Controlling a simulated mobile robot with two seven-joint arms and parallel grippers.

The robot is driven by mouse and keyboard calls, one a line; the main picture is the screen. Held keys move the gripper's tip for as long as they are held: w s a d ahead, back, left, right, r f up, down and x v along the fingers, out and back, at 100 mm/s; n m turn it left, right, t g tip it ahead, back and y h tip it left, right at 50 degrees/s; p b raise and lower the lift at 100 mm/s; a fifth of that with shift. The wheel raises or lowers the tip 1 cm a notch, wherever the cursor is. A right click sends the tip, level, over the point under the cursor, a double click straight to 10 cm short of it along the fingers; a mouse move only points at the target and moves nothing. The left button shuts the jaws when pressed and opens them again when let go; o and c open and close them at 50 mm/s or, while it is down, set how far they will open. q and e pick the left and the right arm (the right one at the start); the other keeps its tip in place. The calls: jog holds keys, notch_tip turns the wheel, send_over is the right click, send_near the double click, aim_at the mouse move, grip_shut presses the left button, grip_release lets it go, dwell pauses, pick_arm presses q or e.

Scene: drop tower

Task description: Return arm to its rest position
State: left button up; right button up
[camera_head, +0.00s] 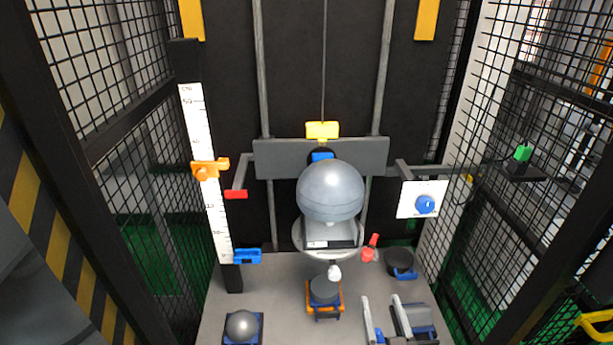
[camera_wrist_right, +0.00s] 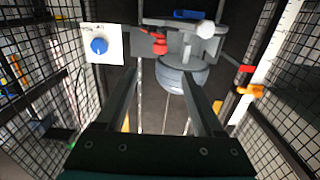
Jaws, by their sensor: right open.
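My right gripper (camera_head: 381,298) is low in the head view, right of centre, with two pale fingers pointing up the picture. They stand apart with nothing seen between them. In the right wrist view the dark fingers (camera_wrist_right: 160,70) are also spread, with the grey ball (camera_wrist_right: 184,76) beyond them. The large grey ball (camera_head: 330,188) is at the middle of the tower, below a blue part (camera_head: 322,157) and a yellow block (camera_head: 322,131). The gripper appears apart from the ball. My left gripper is not in view.
A white scale (camera_head: 205,150) with an orange slider (camera_head: 209,169) stands left. A white panel with a blue knob (camera_head: 425,204) and a red handle (camera_head: 370,249) are right. A smaller grey ball (camera_head: 242,325) sits low left. Mesh walls (camera_head: 540,150) close both sides.

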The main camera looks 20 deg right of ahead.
jog(key=s+a+f+n+g+y, duration=0.1)
jog(key=s+a+f+g, duration=0.2)
jog(key=f, duration=0.5)
jog(key=s+a+f+n+g+y, duration=0.1)
jog(key=s+a+f+g+y, duration=0.1)
jog(key=s+f, duration=0.35)
jog(key=s+a+f+n+g+y, duration=0.1)
jog(key=s+a+f+g, duration=0.15)
jog(key=f, duration=0.65)
jog(key=s+f+n+g, duration=0.1)
jog(key=s+f+g, duration=0.3)
jog(key=s, duration=0.7)
jog(key=s+f+n+g+b, duration=0.1)
jog(key=s+f+g, duration=0.4)
jog(key=s+f, duration=0.3)
jog(key=s, duration=0.4)
jog(key=shift+a+f, duration=0.35)
jog(key=shift+a, duration=0.05)
